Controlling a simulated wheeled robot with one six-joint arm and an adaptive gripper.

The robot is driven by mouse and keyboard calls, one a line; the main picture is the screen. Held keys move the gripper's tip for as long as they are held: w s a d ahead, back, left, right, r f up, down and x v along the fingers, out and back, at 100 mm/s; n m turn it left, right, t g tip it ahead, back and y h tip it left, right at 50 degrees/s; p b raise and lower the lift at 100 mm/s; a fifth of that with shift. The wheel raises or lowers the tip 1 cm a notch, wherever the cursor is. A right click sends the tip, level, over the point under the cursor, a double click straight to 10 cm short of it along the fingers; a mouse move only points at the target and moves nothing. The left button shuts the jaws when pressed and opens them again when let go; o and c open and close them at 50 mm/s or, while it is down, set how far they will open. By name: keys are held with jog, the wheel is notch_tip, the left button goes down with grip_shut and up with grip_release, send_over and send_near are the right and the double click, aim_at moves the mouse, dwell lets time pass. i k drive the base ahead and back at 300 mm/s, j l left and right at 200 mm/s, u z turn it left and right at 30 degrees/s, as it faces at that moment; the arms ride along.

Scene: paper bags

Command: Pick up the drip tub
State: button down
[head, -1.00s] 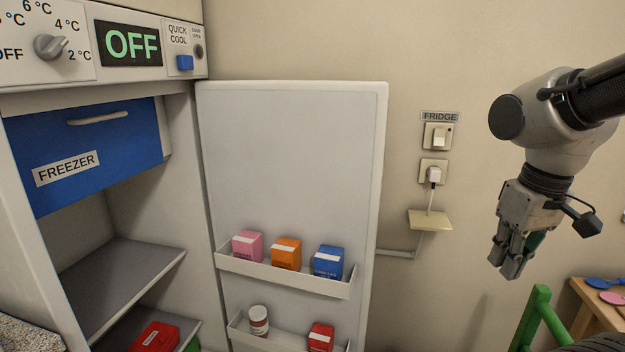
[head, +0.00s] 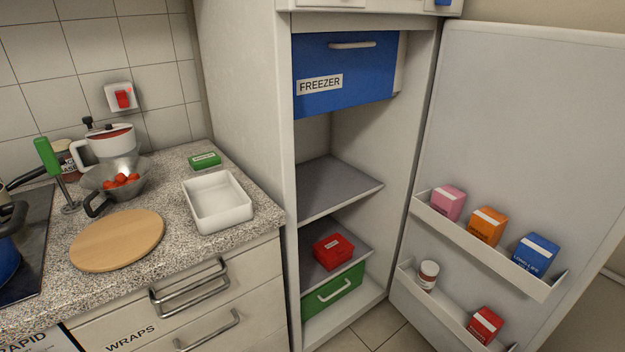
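A white rectangular open tub (head: 224,217), which looks like the drip tub, sits on the speckled worktop (head: 240,245) beside the fridge. It appears empty and stands upright near the worktop's right end. My gripper is outside the head view now, so its state and its place relative to the tub do not show.
A round wooden board (head: 117,240), a metal colander (head: 115,186) with red items, a white jug (head: 112,145) and a green packet (head: 204,160) are around the tub. The open fridge door (head: 520,130) stands at right; a blue freezer drawer (head: 345,75) is above shelves.

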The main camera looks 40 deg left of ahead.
aim_at(217, 201)
jog(key=u, duration=1.5)
